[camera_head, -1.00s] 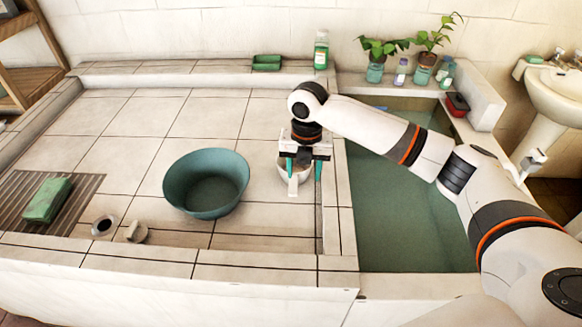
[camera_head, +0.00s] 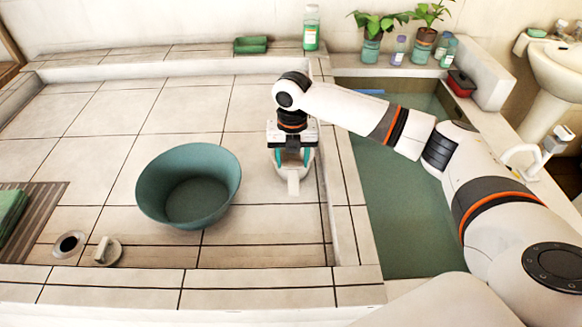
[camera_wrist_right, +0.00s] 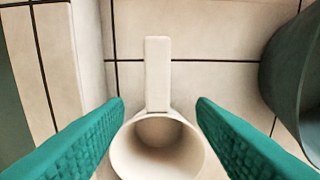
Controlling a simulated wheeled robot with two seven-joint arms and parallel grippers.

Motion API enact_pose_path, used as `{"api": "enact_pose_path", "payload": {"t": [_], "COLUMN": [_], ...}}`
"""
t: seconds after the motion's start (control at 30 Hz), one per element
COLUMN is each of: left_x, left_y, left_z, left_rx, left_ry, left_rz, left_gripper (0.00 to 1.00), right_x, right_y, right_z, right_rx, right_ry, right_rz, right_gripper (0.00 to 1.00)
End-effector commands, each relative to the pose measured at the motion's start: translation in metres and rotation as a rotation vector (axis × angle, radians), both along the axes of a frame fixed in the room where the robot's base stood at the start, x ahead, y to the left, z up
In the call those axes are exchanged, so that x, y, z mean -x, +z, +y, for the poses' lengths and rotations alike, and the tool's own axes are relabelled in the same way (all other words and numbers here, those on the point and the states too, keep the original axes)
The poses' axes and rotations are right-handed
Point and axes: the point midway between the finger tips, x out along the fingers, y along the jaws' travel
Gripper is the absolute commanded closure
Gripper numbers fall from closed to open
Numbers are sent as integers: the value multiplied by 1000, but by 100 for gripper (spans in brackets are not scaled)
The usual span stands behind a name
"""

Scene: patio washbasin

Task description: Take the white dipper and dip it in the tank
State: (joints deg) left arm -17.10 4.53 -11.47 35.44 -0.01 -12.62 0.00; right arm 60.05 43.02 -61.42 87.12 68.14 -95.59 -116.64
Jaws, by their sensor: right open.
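The white dipper (camera_head: 293,181) stands upright on the tiled counter, left of the tank, with its handle toward the front. In the right wrist view, the dipper (camera_wrist_right: 158,80) shows its open cup low in the picture and its flat handle above. My right gripper (camera_head: 292,160) is over the dipper. Its green fingers are open, one on each side of the cup, with gaps visible between the fingertips and the handle. The tank (camera_head: 405,215) holds greenish water and lies right of the counter, partly hidden by my right arm. My left gripper is out of view.
A green basin (camera_head: 190,190) stands left of the dipper, and its edge shows at the right of the wrist view. A drain ring (camera_head: 68,244) and a plug lie at front left. Potted plants, bottles and a red box (camera_head: 461,83) stand around the tank's far edge.

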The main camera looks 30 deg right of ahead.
Motion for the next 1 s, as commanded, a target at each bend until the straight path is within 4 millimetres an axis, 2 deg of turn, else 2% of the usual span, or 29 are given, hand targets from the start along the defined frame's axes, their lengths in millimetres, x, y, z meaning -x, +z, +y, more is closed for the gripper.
{"api": "enact_pose_path", "payload": {"t": [0.13, 0.37, 0.7, 1.0], "left_x": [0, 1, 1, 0], "left_y": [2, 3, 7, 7], "left_z": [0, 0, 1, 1], "left_rx": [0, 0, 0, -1], "left_ry": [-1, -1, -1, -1], "left_rz": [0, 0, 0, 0], "left_gripper": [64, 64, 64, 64], "right_x": [1, 2, 9, 9], "right_y": [-25, -43, -87, -92], "right_z": [1, 0, 2, 1], "right_rx": [0, 0, 0, 0], "right_ry": [1, 1, 0, 0], "right_rz": [3, 2, 1, 0], "right_gripper": [49, 49, 49, 51]}}
